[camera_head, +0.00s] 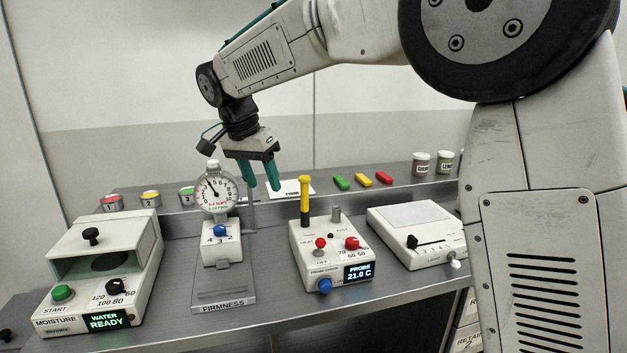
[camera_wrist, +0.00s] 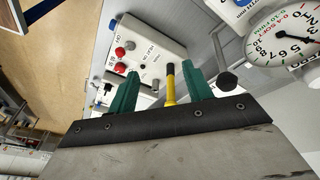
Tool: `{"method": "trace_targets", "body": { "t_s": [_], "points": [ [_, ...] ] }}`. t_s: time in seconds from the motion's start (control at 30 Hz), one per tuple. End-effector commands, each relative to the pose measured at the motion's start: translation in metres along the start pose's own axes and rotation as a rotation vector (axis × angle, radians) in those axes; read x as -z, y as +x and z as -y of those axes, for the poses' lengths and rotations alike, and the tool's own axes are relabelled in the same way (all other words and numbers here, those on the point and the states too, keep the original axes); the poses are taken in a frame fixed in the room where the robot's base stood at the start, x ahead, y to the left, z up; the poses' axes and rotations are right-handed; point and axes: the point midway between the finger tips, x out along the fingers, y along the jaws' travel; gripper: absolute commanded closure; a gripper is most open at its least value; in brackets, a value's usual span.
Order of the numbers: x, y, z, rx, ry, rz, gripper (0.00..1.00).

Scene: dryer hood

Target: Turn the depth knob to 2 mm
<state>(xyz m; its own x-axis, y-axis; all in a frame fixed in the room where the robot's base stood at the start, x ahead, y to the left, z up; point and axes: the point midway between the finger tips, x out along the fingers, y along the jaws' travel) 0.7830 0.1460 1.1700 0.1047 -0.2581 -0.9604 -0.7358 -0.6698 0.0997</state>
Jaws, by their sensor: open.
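A blue knob (camera_head: 221,230) sits on the white block of the firmness tester (camera_head: 222,255), with the digits 4, 3 and 2 printed by it; its pointer is too small to read. A round dial gauge (camera_head: 216,188) stands above it and also shows in the wrist view (camera_wrist: 283,38). My gripper (camera_head: 263,187) is open, its green fingers pointing down to the right of the gauge and above the bench. In the wrist view, my gripper (camera_wrist: 158,84) has nothing held between its fingers; a yellow-handled probe shows beyond them. I cannot make out the tester's blue knob there.
The probe box (camera_head: 330,255) with the upright yellow probe (camera_head: 305,196) stands right of the tester. The moisture meter (camera_head: 101,270) stands left. A white scale-like device (camera_head: 416,234) is farther right. Small tins and coloured blocks line the back shelf.

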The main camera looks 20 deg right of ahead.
Motion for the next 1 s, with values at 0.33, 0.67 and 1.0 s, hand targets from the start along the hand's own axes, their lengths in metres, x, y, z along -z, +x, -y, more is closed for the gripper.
{"method": "trace_targets", "body": {
  "t_s": [0.33,0.67,1.0],
  "points": [
    [0.004,-0.009,-0.071,0.02,-0.121,0.038,0.5],
    [0.0,-0.01,-0.122,0.04,-0.217,0.063,0.5],
    [-0.002,-0.009,-0.133,0.045,-0.24,0.069,0.5]
  ]
}}
